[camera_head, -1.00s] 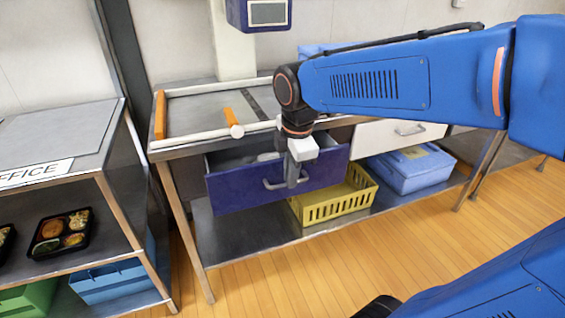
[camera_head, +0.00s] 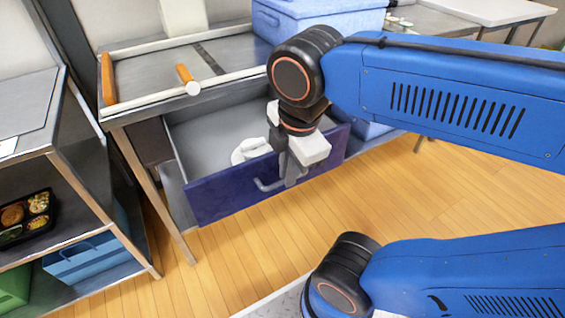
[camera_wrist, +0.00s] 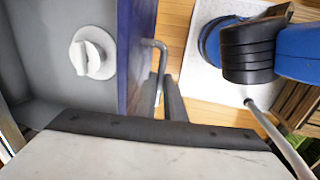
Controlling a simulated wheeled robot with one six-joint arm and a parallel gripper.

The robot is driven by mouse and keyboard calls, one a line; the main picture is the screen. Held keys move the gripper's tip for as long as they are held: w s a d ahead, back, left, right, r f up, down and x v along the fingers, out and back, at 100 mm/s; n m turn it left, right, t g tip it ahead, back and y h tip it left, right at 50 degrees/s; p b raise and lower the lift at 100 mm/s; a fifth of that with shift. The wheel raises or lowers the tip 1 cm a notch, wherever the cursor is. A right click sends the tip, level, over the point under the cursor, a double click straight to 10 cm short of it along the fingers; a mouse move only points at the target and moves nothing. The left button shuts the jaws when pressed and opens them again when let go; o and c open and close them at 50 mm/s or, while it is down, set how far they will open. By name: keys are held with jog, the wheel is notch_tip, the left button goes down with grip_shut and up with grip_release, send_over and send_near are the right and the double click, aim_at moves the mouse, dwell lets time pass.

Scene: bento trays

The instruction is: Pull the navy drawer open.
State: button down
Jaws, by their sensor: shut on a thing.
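The navy drawer (camera_head: 225,192) stands well out from under the steel table, and its grey inside shows. In the wrist view its navy front (camera_wrist: 133,45) is seen from above. My gripper (camera_head: 292,176) is at the front of the drawer, shut on the grey bar handle (camera_head: 266,186). In the wrist view the handle (camera_wrist: 153,44) runs to my gripper's fingers (camera_wrist: 168,103). A round white thing with a raised ridge lies in the drawer (camera_head: 249,150); it also shows in the wrist view (camera_wrist: 92,52).
The table top (camera_head: 150,75) carries an orange-and-white roller-like thing (camera_head: 187,80) and a blue box (camera_head: 315,18). A steel shelf unit (camera_head: 75,165) with a food tray (camera_head: 26,218) stands at left. Wooden floor (camera_head: 240,245) is clear before the drawer.

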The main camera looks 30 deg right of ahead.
jog(key=shift+s+r, duration=0.1)
jog(key=shift+s, duration=0.05)
jog(key=c, duration=1.8)
grip_release()
jog(key=shift+c, duration=0.2)
jog(key=s+r, duration=0.3)
jog(key=r, duration=1.4)
jog(key=shift+s, duration=0.1)
